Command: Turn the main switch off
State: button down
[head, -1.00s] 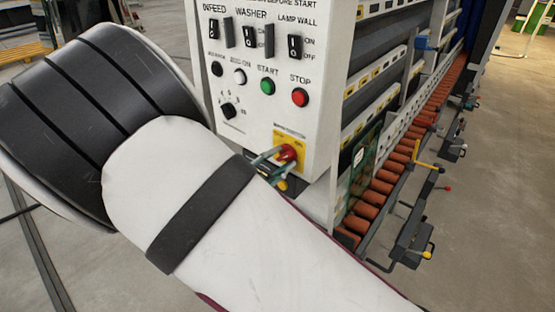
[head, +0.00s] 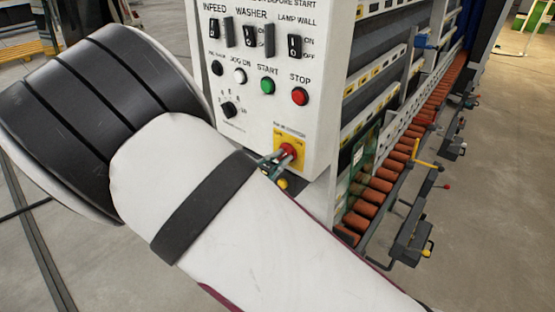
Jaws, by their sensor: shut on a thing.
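The main switch (head: 288,150) is a red knob on a yellow plate (head: 295,164), low on the right side of the white control panel (head: 268,118). My gripper (head: 280,158) is at the switch, with its grey fingers closed around the red knob from the lower left. My white and black arm crosses the foreground and hides most of the gripper body and the panel's lower left part. The knob's exact angle is too small to read.
Above the switch are a red stop button (head: 299,96), a green start button (head: 267,86) and black rocker switches (head: 295,46). The washer's orange roller conveyor (head: 385,179) runs back to the right. Open floor (head: 490,230) lies at the right.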

jog(key=n+p, duration=0.1)
jog(key=n, duration=0.3)
jog(key=shift+s+d, duration=0.1)
jog(key=n, duration=0.4)
jog(key=shift+s+d+n+p, duration=0.1)
jog(key=shift+n+p, duration=0.25)
jog(key=shift+n, duration=1.75)
jog(key=shift+s+d+n+p, duration=0.1)
jog(key=shift+n+p, duration=0.2)
jog(key=shift+n, duration=1.8)
jog(key=c, duration=1.7)
grip_release()
jog(key=shift+a, duration=0.1)
jog(key=v, duration=1.2)
